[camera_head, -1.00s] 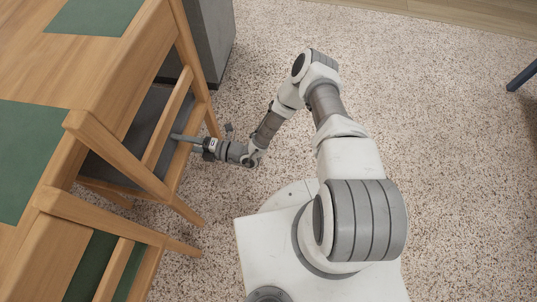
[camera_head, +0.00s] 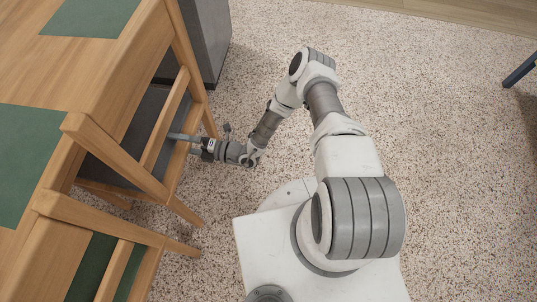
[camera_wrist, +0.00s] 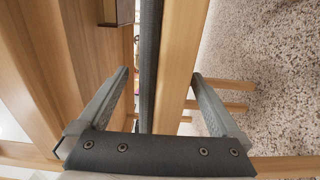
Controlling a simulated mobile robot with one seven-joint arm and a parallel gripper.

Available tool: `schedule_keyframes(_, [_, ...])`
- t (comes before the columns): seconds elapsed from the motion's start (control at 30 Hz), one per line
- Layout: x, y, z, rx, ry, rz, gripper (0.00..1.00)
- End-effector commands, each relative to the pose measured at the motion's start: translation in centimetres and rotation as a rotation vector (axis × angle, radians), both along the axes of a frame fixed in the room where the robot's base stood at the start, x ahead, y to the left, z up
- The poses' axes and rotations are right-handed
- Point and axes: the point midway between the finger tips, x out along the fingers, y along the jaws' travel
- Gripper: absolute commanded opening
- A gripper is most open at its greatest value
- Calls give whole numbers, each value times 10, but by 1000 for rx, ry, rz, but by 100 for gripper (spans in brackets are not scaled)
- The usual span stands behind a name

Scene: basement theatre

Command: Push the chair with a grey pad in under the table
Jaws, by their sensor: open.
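The chair with a grey pad (camera_head: 167,120) stands at the wooden table (camera_head: 112,62), its dark grey pad (camera_head: 138,125) showing between the wooden bars and partly hidden by them. My gripper (camera_head: 178,143) reaches to the chair's right side from the right. In the wrist view my gripper (camera_wrist: 160,75) is open, with one finger on each side of the grey pad's edge (camera_wrist: 148,60) and a wooden rail (camera_wrist: 178,60). I cannot tell whether the fingers touch the wood.
A second wooden chair with a green pad (camera_head: 92,262) is close by at the lower left. A grey cabinet (camera_head: 205,40) stands behind the chair. Green mats (camera_head: 25,150) lie on the table. The speckled carpet (camera_head: 440,130) to the right is clear.

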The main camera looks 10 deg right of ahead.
Motion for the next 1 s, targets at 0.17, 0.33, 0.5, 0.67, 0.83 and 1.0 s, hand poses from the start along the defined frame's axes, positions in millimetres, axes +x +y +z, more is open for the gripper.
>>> schedule_keyframes(0.17, [-8,-21,1,-2,1,-3,100])
schedule_keyframes(0.33, [-19,-45,1,-1,0,-4,100])
schedule_keyframes(0.5, [-30,-68,1,0,0,-3,100])
schedule_keyframes(0.67, [-39,-90,0,-1,0,-4,100])
schedule_keyframes(0.83, [-47,-106,0,0,0,-3,100])
schedule_keyframes(1.0, [-49,-109,0,1,0,0,100])
